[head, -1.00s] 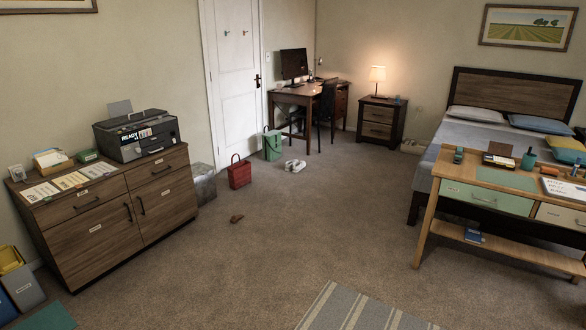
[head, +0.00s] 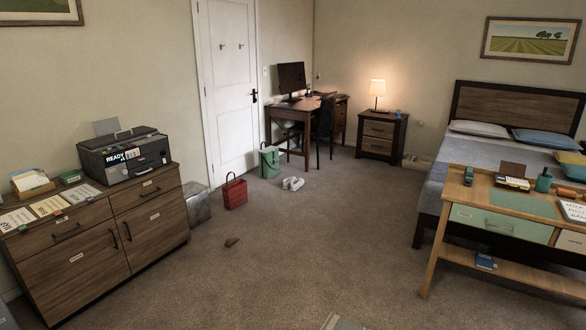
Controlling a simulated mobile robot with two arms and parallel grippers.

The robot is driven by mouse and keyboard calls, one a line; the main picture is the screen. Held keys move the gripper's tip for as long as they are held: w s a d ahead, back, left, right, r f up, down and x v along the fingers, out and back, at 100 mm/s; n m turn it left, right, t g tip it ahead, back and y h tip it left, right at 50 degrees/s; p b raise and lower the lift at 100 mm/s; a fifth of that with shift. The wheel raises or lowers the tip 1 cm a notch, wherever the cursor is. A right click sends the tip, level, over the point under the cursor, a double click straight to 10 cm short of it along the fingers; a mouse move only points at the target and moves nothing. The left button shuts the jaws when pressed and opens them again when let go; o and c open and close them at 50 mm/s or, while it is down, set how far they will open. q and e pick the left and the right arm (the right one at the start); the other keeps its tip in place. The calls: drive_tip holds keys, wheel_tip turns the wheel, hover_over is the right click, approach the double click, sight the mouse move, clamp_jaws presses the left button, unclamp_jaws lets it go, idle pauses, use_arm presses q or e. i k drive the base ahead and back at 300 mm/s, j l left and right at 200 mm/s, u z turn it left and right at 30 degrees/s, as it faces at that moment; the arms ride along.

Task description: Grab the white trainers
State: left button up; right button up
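The white trainers (head: 293,184) sit side by side on the carpet in the middle distance, in front of the dark desk. They are small in the head view, and nothing covers them. Neither of my grippers shows in the head view.
A red bag (head: 235,192) and a green bag (head: 269,161) stand left of the trainers. A wooden cabinet (head: 100,245) is at left; a desk with a green drawer (head: 500,222) is at right.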

sight(292, 182)
drive_tip(key=i, duration=5.8)
drive_tip(key=i+z, duration=0.1)
drive_tip(key=i, duration=0.4)
drive_tip(key=i+j+z, duration=0.1)
drive_tip(key=i, duration=0.45)
drive_tip(key=i+j+z, duration=0.1)
drive_tip(key=i, duration=0.4)
drive_tip(key=i+j+z, duration=0.1)
drive_tip(key=i, duration=0.4)
drive_tip(key=j, duration=0.1)
